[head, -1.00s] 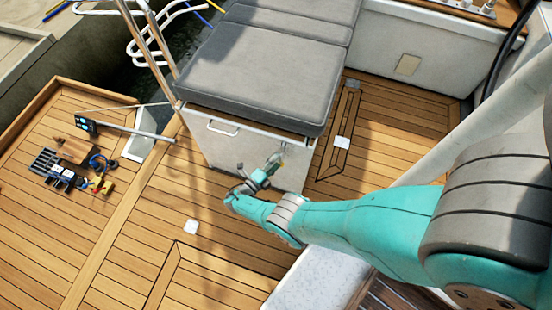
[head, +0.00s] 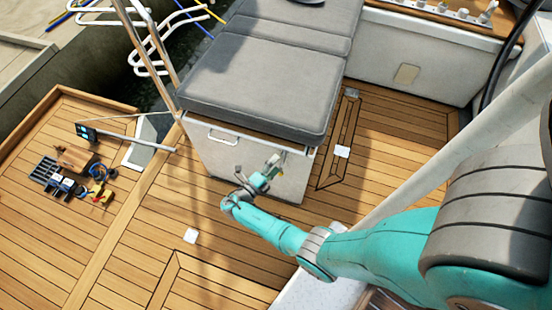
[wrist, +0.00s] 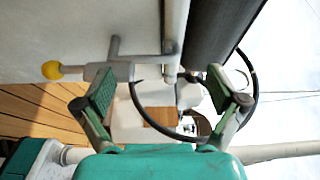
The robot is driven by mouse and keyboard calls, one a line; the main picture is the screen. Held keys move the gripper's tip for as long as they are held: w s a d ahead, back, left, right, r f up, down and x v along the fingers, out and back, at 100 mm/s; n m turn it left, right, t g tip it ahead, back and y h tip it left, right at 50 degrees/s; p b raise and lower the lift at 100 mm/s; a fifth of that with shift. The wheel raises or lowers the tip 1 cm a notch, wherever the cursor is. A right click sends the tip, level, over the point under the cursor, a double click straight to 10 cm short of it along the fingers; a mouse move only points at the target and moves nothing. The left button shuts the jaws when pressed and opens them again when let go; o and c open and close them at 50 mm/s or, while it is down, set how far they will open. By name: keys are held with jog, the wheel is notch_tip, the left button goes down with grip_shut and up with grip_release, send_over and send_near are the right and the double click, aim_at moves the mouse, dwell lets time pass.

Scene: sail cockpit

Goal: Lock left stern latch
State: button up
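The latch shows in the wrist view as a grey metal bolt (wrist: 122,71) with a yellow knob (wrist: 51,70) at its left end. It sits on a pale panel, beside a grey post. My gripper (wrist: 159,84) is open, its two green-padded fingers spread apart with nothing held between them. The left finger overlaps the bolt in the picture; I cannot tell whether it touches. In the head view my gripper (head: 266,174) is in front of the white seat locker (head: 220,160), near the right part of its front face. The latch is too small to make out there.
A grey cushion (head: 250,85) covers the locker, whose front has a handle (head: 222,137). Tools and small parts (head: 75,178) lie on the deck at left. Metal rails (head: 150,45) stand at the locker's left. Open teak deck (head: 225,225) lies in front.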

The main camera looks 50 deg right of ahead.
jog(key=shift+d+r, duration=0.1)
jog(key=shift+r, duration=2.05)
